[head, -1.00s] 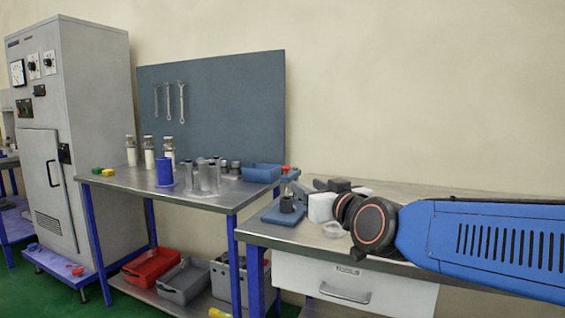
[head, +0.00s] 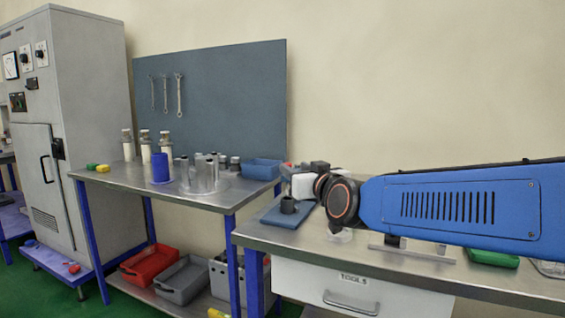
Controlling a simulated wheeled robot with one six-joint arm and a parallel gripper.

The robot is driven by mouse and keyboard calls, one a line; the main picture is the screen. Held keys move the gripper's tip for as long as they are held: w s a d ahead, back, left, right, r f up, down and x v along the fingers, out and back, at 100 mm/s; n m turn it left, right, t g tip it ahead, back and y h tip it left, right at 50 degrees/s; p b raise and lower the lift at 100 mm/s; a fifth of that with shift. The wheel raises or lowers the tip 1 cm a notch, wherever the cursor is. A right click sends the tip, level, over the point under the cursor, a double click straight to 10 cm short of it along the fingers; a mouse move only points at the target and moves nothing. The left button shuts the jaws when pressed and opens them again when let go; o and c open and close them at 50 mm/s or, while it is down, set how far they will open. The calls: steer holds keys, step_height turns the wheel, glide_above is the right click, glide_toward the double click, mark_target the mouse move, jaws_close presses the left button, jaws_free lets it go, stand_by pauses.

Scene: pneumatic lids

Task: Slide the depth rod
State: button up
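A flat metal bar (head: 412,249) with a small dark block on it lies on the right bench, below my blue arm. It may be the gauge with the depth rod, but I cannot make out a rod on it. My gripper (head: 313,168) seems to be the small dark shape beyond my black wrist joints, over the back of the right bench, left of the bar and apart from it. Its fingers are too small and hidden to tell open from shut.
A blue fixture with a dark cylinder (head: 288,205) stands at the right bench's left end. A green object (head: 492,258) lies right of the bar. The left bench holds clear cylinders (head: 200,176), a blue cup (head: 160,168) and a blue bin (head: 262,169). A drawer (head: 345,290) hangs below the right bench.

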steer(key=x, duration=1)
steer(key=shift+w, duration=0.2)
steer(key=shift+a, duration=0.1)
jaws_close()
step_height(320, 180, up, 7)
